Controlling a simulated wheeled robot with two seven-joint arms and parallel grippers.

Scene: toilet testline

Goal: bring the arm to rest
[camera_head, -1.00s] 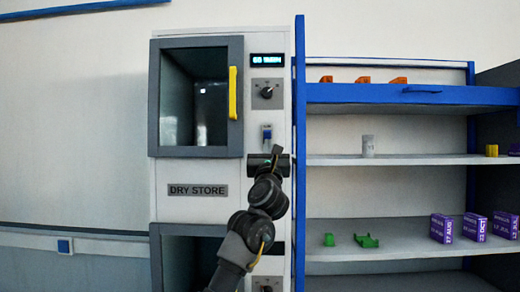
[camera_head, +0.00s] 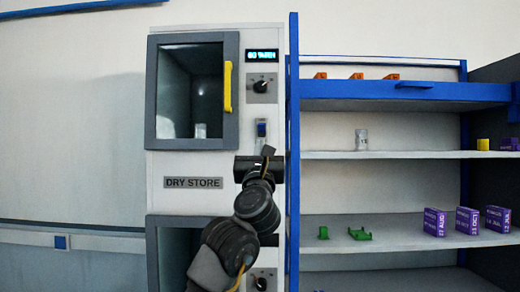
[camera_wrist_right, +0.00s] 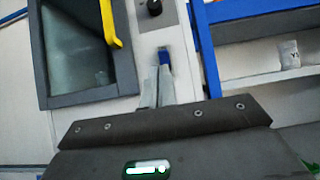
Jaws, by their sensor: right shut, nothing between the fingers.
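My right arm rises from the bottom of the head view in front of the dry store cabinet (camera_head: 170,198). My right gripper (camera_head: 267,151) is shut and empty, its tips just below a small blue switch (camera_head: 261,129) on the cabinet's white panel. In the right wrist view the closed fingers (camera_wrist_right: 160,85) point at the switch (camera_wrist_right: 164,57). I cannot tell whether the tips touch the panel. My left gripper is in neither view.
The cabinet's upper door with a yellow handle (camera_head: 228,87) is beside the arm. A knob (camera_head: 261,87) sits above the switch.

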